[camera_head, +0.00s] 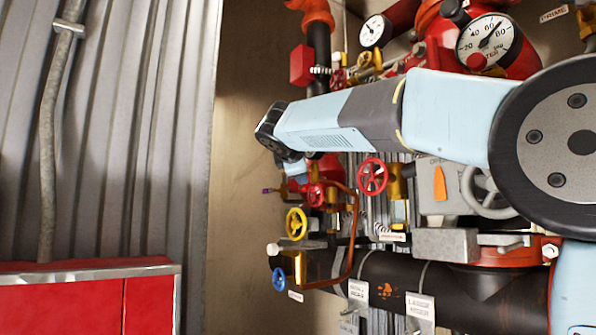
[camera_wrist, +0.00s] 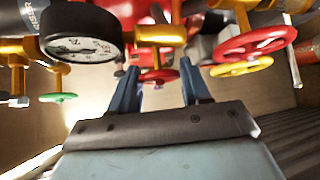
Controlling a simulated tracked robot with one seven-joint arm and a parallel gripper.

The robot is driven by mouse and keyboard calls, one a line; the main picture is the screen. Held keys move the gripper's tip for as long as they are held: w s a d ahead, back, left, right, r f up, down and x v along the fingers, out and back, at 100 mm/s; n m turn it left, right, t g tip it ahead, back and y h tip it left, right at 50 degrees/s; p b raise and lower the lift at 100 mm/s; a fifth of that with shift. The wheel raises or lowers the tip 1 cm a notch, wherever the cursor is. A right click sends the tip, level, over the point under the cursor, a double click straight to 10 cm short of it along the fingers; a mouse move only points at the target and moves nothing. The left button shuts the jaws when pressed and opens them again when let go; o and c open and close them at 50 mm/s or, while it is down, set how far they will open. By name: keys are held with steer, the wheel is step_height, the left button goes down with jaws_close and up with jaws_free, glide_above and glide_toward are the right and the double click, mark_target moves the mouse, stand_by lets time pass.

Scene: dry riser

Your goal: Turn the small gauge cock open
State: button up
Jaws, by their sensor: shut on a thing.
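In the wrist view, a black-rimmed gauge (camera_wrist: 80,45) with a white dial is at the upper left. A brass fitting (camera_wrist: 160,36) runs to the right from it. My gripper (camera_wrist: 160,76) has its two blue-grey fingers on either side of a small red handle (camera_wrist: 158,76) below this fitting, which I take as the small gauge cock. The fingers are shut on it; the exact contact and the handle's angle are hard to see. In the head view my arm reaches left across the pipework, and the fingers are mostly hidden beneath my wrist.
In the wrist view, a red handwheel (camera_wrist: 255,42) and a yellow one (camera_wrist: 240,68) are close on the right. A green wheel (camera_wrist: 58,97) is at left. In the head view, yellow (camera_head: 296,224) and blue (camera_head: 279,279) wheels are below my wrist. A red cabinet (camera_head: 85,300) stands lower left.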

steer(key=n+g, duration=0.1)
steer(key=g, duration=0.1)
steer(key=shift+w+a+f+n+g+h, duration=0.1)
steer(key=shift+w+f+n+g+h, duration=0.05)
steer(key=shift+f+n+g+h, duration=0.2)
steer(key=shift+o, duration=0.2)
steer(key=shift+f+n+g+h, duration=0.1)
steer(key=shift+n+g+h, duration=0.15)
steer(key=shift+n+g, duration=0.6)
steer(key=shift+g, duration=0.4)
steer(key=shift+h, duration=0.3)
steer(key=o, duration=0.9)
steer(key=shift+o, duration=0.4)
steer(key=shift+r, duration=0.35)
